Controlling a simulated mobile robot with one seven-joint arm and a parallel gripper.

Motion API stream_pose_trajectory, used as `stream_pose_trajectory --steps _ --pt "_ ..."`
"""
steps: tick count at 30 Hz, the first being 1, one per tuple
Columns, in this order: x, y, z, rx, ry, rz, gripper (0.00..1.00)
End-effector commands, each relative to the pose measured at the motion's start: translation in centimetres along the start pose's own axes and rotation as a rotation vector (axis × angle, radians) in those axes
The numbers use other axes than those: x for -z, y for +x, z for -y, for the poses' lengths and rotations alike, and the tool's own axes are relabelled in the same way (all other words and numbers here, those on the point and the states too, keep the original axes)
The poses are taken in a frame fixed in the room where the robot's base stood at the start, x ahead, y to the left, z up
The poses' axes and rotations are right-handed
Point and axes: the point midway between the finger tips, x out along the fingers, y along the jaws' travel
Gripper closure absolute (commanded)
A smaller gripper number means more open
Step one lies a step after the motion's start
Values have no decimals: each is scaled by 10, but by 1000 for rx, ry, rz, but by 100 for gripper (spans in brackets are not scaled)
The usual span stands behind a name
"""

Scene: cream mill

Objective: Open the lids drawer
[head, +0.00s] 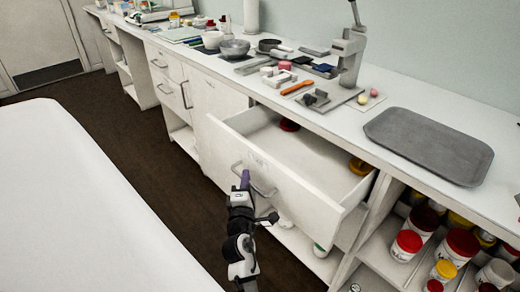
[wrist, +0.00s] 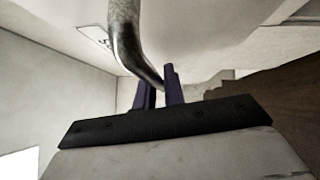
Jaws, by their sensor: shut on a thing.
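The drawer (head: 262,183) under the counter stands pulled well out, and its inside shows. My gripper (head: 244,178) is at the bar handle (head: 262,190) on the drawer front. In the wrist view the metal handle (wrist: 125,35) runs down between the purple fingers of my gripper (wrist: 160,85), which are shut on it. A small label (wrist: 95,37) is on the drawer front; its writing is too small to read.
The counter (head: 335,125) above holds a grey tray (head: 428,145), a press (head: 349,50), bowls and small tools. Open shelves at the lower right hold several red- and yellow-lidded jars (head: 408,243). A white table (head: 70,200) stands at left, with brown floor between.

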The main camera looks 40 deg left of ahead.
Motion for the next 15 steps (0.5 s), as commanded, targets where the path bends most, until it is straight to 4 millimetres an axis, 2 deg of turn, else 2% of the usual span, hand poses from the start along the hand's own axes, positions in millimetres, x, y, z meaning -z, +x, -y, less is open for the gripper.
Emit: stream_pose_trajectory --steps 1,6,15 --pt "10 -11 3 -2 2 -2 100" --pt "37 -38 -6 -2 2 -2 100" --pt "67 -67 -17 0 1 1 100"
